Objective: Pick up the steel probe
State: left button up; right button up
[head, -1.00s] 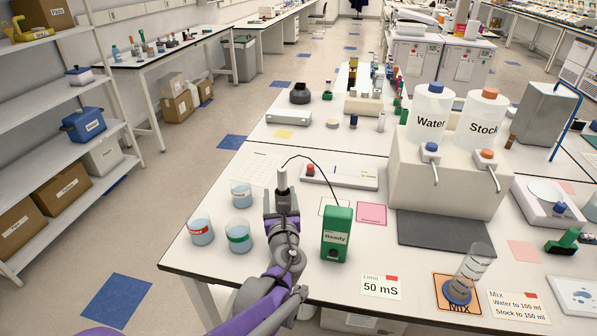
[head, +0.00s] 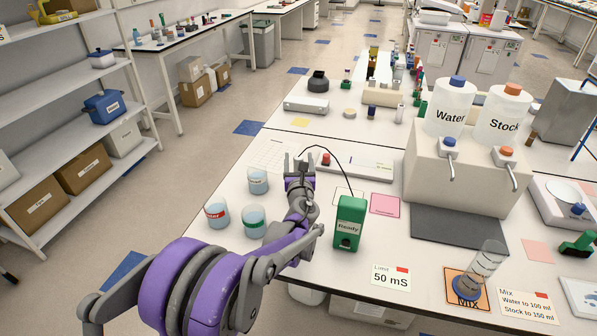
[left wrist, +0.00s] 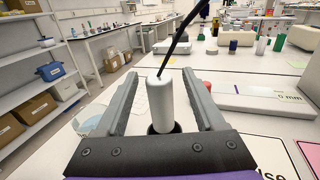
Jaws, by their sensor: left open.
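The steel probe (left wrist: 160,104) is a pale upright cylinder with a black cable from its top, standing in a dark round holder in the left wrist view. My left gripper (left wrist: 160,92) is open, with one finger on each side of the probe. In the head view my left gripper (head: 300,163) hides most of the probe. The cable runs to a green meter (head: 349,224) reading "Ready". My right gripper is not in view.
Three small beakers, at the back (head: 258,181), left (head: 217,214) and front (head: 253,221), stand left of my arm. A white strip device (head: 365,169) lies behind the meter. A dispenser block (head: 440,175) with Water and Stock bottles stands to the right.

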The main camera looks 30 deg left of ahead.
pick_arm(q)
jog(key=shift+s, duration=0.1)
jog(key=shift+c, duration=0.6)
grip_shut()
notch_tip(320, 180, up, 10)
jog(key=shift+p, duration=0.3)
